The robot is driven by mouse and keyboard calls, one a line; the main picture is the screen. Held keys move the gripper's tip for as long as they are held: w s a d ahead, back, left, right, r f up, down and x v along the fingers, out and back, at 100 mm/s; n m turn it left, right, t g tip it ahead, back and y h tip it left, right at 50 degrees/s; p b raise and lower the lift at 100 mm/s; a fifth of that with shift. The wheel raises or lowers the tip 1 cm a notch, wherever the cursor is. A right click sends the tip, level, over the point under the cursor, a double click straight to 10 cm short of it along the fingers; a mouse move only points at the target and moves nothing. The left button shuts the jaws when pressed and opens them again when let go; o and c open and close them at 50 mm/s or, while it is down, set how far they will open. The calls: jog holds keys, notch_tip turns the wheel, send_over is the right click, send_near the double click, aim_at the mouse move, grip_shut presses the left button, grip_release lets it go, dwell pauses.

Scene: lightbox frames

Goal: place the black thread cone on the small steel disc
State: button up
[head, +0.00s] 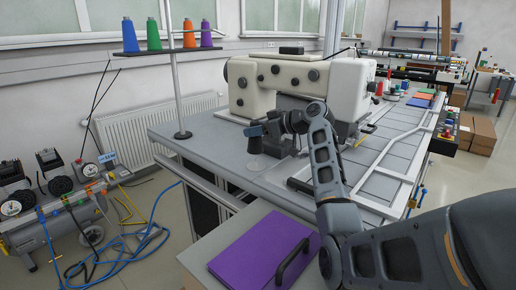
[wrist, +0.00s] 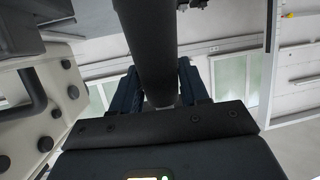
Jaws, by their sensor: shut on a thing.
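The cone runs up and out of the top of that view. In the head view the cone is small and hard to tell from the dark fingers. The gap between cone and disc is hard to judge.
The cream sewing machine (head: 290,85) stands right behind my gripper. A thread stand (head: 176,90) with several coloured cones rises at the table's left edge. A purple board (head: 262,250) lies on a lower surface in front. The grey tabletop (head: 205,140) left of the gripper is clear.

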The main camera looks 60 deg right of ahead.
aim_at(262, 144)
jog(key=shift+f+p, duration=0.3)
jog(key=shift+f, duration=2.4)
jog(key=shift+f, duration=0.15)
jog(key=o, duration=1.2)
jog(key=shift+c, duration=0.2)
jog(key=shift+s+r, duration=0.3)
jog(key=p+v, duration=0.4)
jog(key=v, duration=0.7)
jog(key=shift+s, duration=0.2)
jog(key=shift+a, duration=0.1)
